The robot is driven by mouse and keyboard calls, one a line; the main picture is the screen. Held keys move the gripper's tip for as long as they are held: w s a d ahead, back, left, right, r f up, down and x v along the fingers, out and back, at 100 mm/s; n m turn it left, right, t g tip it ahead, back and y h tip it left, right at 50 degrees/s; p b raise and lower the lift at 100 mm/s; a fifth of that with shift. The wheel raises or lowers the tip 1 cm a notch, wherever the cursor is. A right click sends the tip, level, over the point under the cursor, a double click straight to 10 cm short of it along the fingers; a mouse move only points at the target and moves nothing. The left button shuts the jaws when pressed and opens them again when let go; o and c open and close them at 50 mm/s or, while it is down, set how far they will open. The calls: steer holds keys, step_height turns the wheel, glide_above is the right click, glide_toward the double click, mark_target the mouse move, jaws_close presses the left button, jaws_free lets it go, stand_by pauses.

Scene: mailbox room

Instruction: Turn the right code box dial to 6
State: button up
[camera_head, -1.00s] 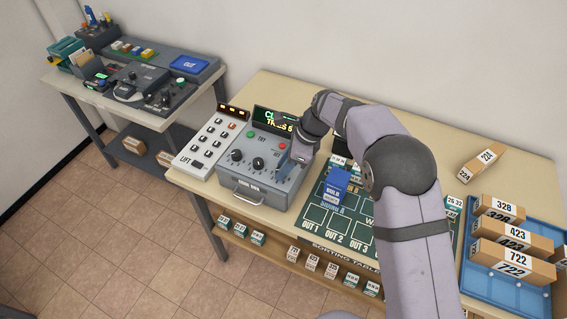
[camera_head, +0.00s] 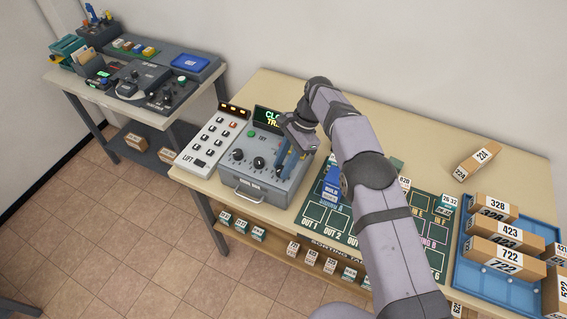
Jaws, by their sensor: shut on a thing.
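The grey code box (camera_head: 243,178) stands on the table, left of centre in the head view. Its left dial (camera_head: 237,155) and middle dial (camera_head: 259,162) show on the top. The dial numbers are too small to read. My gripper partly covers the screen (camera_head: 268,116) at the back, which shows green and yellow letters.
A lift panel (camera_head: 211,138) with several switches stands left of the code box. A blue box (camera_head: 331,186) stands close to its right on the green sorting mat (camera_head: 318,215). A blue tray (camera_head: 478,283) of parcels is at the far right.

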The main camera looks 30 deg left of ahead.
stand_by(0.4)
steer(key=o, duration=1)
steer(key=shift+o, duration=0.2)
steer(key=shift+b+v, duration=0.6)
steer(key=shift+v, duration=1.3)
steer(key=shift+p+v, duration=0.7)
steer(key=shift+v, duration=0.35)
steer(key=p, duration=0.1)
steer(key=r+p, duration=0.1)
steer(key=shift+w+d+r+p, duration=0.15)
steer(key=shift+w+d+p, duration=0.05)
steer(key=shift+w+p, duration=0.1)
